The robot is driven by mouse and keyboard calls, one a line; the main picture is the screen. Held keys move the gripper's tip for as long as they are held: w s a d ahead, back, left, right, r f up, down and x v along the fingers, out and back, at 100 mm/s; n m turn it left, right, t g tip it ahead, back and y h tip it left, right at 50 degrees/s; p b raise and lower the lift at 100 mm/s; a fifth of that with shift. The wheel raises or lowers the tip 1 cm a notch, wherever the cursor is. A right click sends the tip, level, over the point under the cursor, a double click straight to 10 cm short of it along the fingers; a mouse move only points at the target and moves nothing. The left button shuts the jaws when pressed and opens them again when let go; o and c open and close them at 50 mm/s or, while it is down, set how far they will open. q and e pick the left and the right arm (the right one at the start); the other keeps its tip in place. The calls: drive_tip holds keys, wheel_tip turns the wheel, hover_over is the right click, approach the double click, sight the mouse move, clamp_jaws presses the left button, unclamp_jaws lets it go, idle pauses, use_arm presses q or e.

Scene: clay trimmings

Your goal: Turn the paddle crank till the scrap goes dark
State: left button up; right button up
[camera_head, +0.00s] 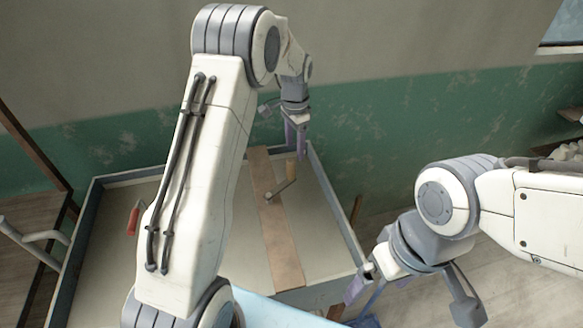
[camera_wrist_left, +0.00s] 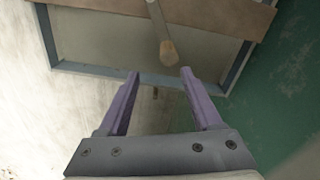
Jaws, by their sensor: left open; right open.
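The paddle crank (camera_head: 282,188) is a thin metal arm on a wooden board (camera_head: 277,240) laid across a trough. Its upright wooden handle (camera_head: 291,168) also shows in the left wrist view (camera_wrist_left: 168,52). My left gripper (camera_head: 296,148) is open and empty, above and close to the handle. In the left wrist view the handle lies ahead of the gap between my purple fingertips (camera_wrist_left: 160,73), apart from both. My right gripper (camera_head: 364,284) is open and empty, outside the trough's right side. The trough's inside is pale grey-beige; no separate scrap pieces or paddle can be made out.
The trough has a blue-grey rim (camera_head: 337,214). A red-handled tool (camera_head: 133,218) is at its left, partly behind my left arm. A blue item (camera_head: 368,321) is below my right gripper. A green and grey wall stands behind. A wooden surface (camera_head: 28,225) is at far left.

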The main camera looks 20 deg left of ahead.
sight(291, 169)
use_arm(q)
drive_tip(key=shift+w+a+f, duration=0.3)
drive_tip(key=shift+a+f, duration=0.1)
drive_tip(key=shift+a, duration=0.25)
drive_tip(key=shift+a+f, duration=0.1)
drive_tip(key=shift+f, duration=0.25)
wheel_tip(291, 169, down, 10)
drive_tip(key=p, duration=0.3)
drive_tip(key=shift+r, duration=0.15)
clamp_jaws()
idle(0.5)
